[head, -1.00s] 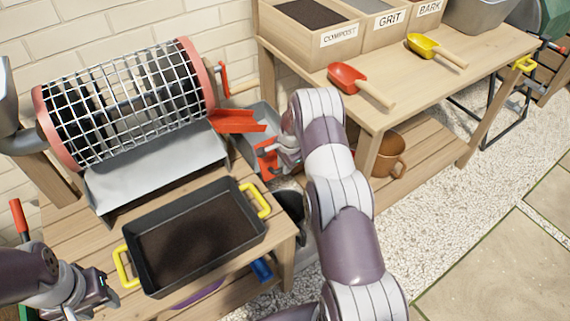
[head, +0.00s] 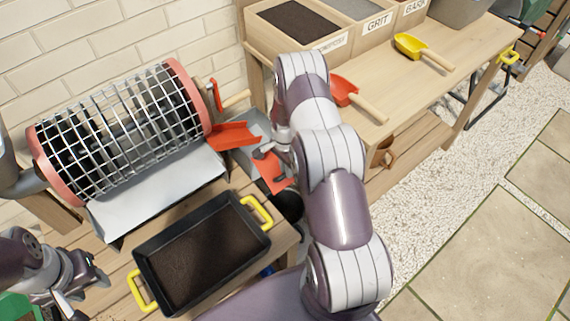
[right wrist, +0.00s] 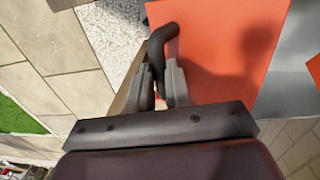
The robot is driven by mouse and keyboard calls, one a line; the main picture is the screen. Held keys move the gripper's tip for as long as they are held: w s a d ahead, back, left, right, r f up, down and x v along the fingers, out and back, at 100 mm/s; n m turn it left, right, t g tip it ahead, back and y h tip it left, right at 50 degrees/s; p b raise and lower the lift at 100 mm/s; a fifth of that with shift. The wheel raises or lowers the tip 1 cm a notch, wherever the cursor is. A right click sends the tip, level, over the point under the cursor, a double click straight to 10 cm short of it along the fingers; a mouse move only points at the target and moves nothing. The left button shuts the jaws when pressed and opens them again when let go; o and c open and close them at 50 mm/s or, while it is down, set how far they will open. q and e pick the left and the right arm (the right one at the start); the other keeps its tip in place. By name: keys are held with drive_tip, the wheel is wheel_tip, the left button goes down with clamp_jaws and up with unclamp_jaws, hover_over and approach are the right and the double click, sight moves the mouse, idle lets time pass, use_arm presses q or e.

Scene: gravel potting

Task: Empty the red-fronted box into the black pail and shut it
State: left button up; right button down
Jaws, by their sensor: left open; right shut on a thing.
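The red-fronted box (head: 275,174) is to the right of the mesh drum, below a red chute; my right arm hides much of it. My right gripper (head: 270,153) is at its red front. In the right wrist view, the right gripper (right wrist: 162,85) is shut on a dark curved handle (right wrist: 156,45) against the red front (right wrist: 225,45). A dark rounded thing, which seems to be the black pail (head: 288,205), shows partly below the box; its inside is hidden. My left gripper (head: 98,282) is open and empty at the lower left.
A black tray (head: 140,262) of dark soil with yellow handles lies on the wooden bench. The mesh drum (head: 120,130) and red chute (head: 235,135) stand behind it. A second bench (head: 440,85) at right holds a red scoop (head: 342,90), a yellow scoop (head: 408,45) and labelled bins.

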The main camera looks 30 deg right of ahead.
drive_tip(key=shift+w+d+r+t+p, duration=0.15)
drive_tip(key=shift+w+r, duration=0.1)
drive_tip(key=shift+r, duration=0.25)
drive_tip(key=shift+w+a+r+t+p, duration=0.15)
drive_tip(key=shift+w+r, duration=0.15)
drive_tip(key=shift+r, duration=0.2)
drive_tip(key=shift+w+d+r+p, duration=0.15)
drive_tip(key=shift+w+r, duration=0.1)
drive_tip(key=shift+r, duration=0.25)
idle(0.5)
drive_tip(key=c, duration=1.4)
unclamp_jaws()
drive_tip(key=o, duration=0.3)
drive_tip(key=shift+w+a, duration=0.2)
drive_tip(key=shift+w, duration=0.05)
drive_tip(key=shift+o, duration=0.2)
drive_tip(key=shift+a+f, duration=0.1)
drive_tip(key=shift+s, duration=0.1)
